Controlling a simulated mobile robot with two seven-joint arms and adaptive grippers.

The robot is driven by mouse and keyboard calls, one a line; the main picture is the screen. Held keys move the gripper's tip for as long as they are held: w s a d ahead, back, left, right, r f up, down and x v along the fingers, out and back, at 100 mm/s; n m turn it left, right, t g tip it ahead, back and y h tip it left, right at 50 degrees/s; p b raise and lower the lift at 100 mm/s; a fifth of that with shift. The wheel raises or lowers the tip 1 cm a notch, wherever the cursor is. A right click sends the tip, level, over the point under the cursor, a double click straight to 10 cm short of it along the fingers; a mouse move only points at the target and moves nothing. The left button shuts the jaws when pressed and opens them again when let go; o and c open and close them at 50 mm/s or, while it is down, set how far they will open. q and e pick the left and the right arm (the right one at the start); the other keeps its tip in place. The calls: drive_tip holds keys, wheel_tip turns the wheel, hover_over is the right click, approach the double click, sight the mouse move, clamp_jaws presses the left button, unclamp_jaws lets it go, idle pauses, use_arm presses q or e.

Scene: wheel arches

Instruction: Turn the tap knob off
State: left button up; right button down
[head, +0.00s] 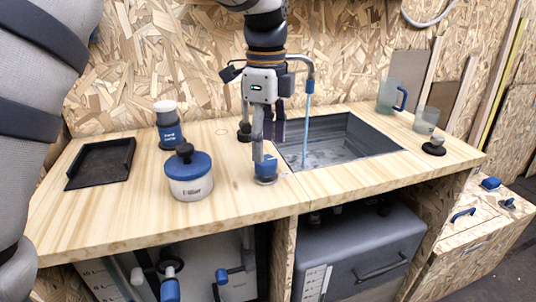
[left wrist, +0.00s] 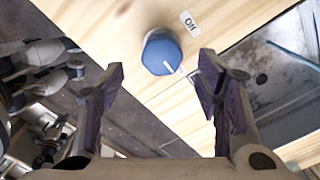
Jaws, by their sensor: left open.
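The tap knob (head: 266,171) is a blue cap on the wooden counter, just left of the sink. It also shows in the left wrist view (left wrist: 162,52), with a white pointer line aimed toward the lower right, away from the white "Off" label (left wrist: 190,23). A blue water stream (head: 307,105) falls from the tap into the dark sink (head: 365,135). My left gripper (head: 268,147) points down close to the knob, partly in front of it in the head view. In the wrist view its fingers (left wrist: 161,75) are apart and empty, with the knob ahead between them. My right gripper is not in view.
A blue-lidded pot (head: 189,188), a white-topped jar (head: 168,132) and a black tray (head: 100,163) stand left on the counter. A jug (head: 388,95) and a cup (head: 426,119) stand right of the sink. The counter's front edge is close to the knob.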

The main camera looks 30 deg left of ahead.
sight(266, 159)
use_arm(q)
wheel_tip(266, 159, down, 4)
drive_tip(key=shift+w+f, duration=0.1)
drive_tip(key=shift+f, duration=0.05)
drive_tip(key=c, duration=1.2)
drive_tip(key=shift+o, duration=0.2)
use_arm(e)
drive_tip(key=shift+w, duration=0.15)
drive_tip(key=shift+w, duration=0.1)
use_arm(q)
drive_tip(key=n, duration=0.3)
drive_tip(key=shift+p, duration=0.4)
drive_tip(key=n, duration=0.2)
drive_tip(key=shift+n, duration=0.3)
drive_tip(key=n, duration=0.6)
drive_tip(key=shift+w, duration=0.1)
drive_tip(key=n, duration=0.6)
drive_tip(key=shift+a, duration=0.1)
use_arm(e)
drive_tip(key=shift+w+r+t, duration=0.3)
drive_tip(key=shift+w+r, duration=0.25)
use_arm(q)
drive_tip(key=shift+n, duration=0.3)
